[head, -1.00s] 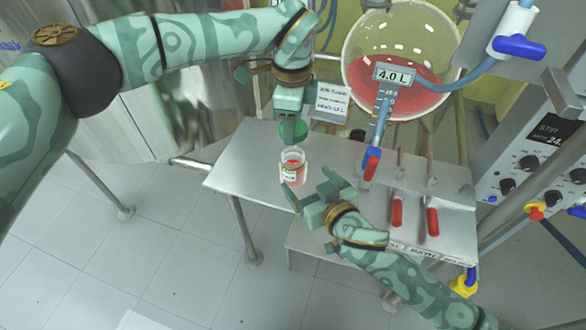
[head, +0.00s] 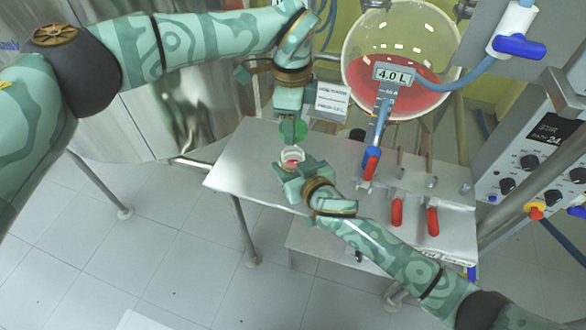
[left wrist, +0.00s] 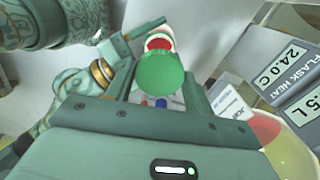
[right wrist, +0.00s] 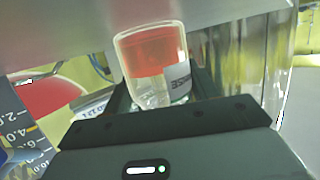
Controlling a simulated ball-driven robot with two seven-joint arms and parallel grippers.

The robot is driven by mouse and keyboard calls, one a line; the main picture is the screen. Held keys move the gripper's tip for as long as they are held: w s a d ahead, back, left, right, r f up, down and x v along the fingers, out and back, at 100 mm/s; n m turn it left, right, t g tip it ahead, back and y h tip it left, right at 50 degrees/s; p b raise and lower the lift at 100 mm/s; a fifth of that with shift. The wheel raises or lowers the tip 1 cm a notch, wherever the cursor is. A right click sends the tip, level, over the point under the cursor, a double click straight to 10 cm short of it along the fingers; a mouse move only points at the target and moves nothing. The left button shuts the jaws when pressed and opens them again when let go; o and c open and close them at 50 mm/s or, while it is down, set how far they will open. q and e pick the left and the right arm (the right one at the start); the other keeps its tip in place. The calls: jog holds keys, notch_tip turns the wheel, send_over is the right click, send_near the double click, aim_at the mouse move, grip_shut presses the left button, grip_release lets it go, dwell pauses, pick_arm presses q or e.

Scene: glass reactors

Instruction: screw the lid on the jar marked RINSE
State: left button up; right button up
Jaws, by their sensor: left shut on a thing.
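The green lid (head: 293,130) is held by my left gripper (head: 293,122), which is shut on it; the lid also shows in the left wrist view (left wrist: 160,74). The RINSE jar (head: 291,154) is clear glass with red liquid and stands near the table's front-left part, just below the lid and apart from it. My right gripper (head: 293,172) is at the jar and hides its lower part. In the right wrist view the jar (right wrist: 150,60) lies between the fingers, its label partly covered. I cannot tell whether they touch it.
The steel table (head: 238,165) has free room to the left of the jar. A round flask of red liquid (head: 395,70) stands behind right, with a red-handled valve (head: 371,165) below. Red handles (head: 397,212) lie on the table's right side. A small sign (head: 328,102) stands behind.

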jog(key=c, duration=0.8)
pick_arm(q)
send_over(292, 147)
jog(key=s, duration=0.2)
jog(key=shift+s+f, duration=0.15)
jog(key=shift+f, duration=2.35)
jog(key=shift+f, duration=0.9)
jog(key=shift+f, duration=0.55)
